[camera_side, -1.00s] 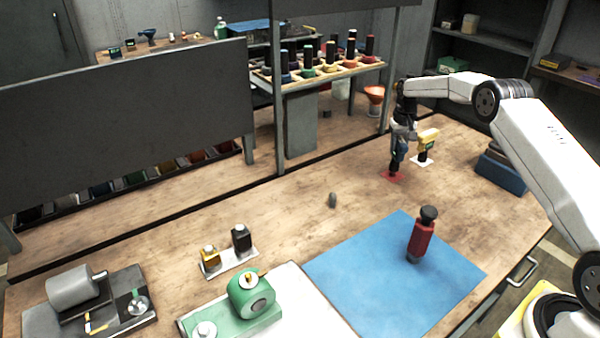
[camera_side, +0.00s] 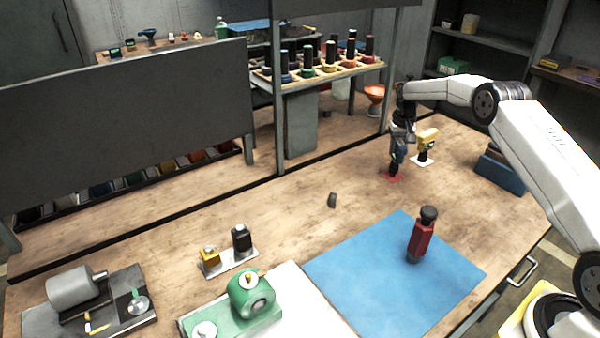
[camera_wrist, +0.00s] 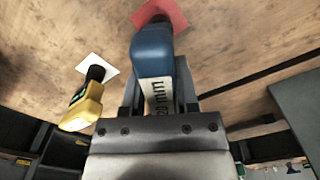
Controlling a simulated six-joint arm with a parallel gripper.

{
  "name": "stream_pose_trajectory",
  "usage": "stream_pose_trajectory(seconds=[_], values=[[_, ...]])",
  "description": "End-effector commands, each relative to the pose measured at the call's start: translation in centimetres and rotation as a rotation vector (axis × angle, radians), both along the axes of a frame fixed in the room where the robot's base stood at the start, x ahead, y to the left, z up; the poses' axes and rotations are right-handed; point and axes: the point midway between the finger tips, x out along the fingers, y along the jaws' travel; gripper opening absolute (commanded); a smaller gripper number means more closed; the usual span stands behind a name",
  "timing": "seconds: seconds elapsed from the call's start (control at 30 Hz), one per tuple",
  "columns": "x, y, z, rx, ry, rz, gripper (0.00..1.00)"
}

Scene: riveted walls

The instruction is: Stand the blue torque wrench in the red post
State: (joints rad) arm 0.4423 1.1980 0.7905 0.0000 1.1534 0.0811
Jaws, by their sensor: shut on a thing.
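My gripper (camera_side: 402,136) is shut on the blue torque wrench (camera_side: 398,157), which hangs upright with its dark end down. The red post shows as a flat red patch (camera_side: 399,178) on the bench, and in the wrist view (camera_wrist: 172,12) just beyond the wrench. The wrench's dark end is over the red patch, at or very near its surface; I cannot tell whether it touches. The wrench hides part of the patch.
A yellow tool (camera_side: 428,137) stands on a white patch (camera_side: 416,162) close to the right of the wrench. A blue box (camera_side: 502,174) lies further right. A red-and-black cylinder (camera_side: 421,238) stands on the blue mat (camera_side: 360,275). A small grey piece (camera_side: 332,200) stands on the otherwise clear middle bench.

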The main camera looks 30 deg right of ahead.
Motion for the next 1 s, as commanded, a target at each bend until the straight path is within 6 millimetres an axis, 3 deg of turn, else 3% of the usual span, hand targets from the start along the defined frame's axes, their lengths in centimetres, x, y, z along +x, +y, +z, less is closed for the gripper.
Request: stream_pose_trajectory(seconds=[0.77, 0.8, 0.9, 1.0], values=[[0.1, 0.0, -1.5, -0.001, -0.003, 0.0, 0.0], [0.1, 0.0, -1.5, -0.001, -0.003, 0.0, 0.51], [0.0, 0.0, -1.5, -0.001, -0.002, 0.0, 0.79], [0.0, 0.0, -1.5, -0.001, -0.002, 0.0, 0.79]])
